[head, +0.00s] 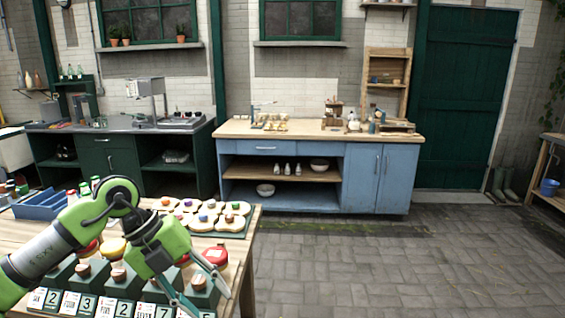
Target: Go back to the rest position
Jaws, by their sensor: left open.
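My left gripper (205,282) is in the lower left of the head view, on a green arm that comes in from the left. Its fingers are spread and point down and to the right, with nothing seen between them. It is in front of the right part of a wooden table (248,246), near a round red-topped item (216,255). The arm hides part of the table and the things on it. My right gripper does not show.
The table carries number cards (86,303), dark green blocks with wooden knobs, a tray of pale round pieces (232,222) and a blue bin (40,205). A blue cabinet (374,178) stands at the back wall. The paved floor (400,265) at the right is clear.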

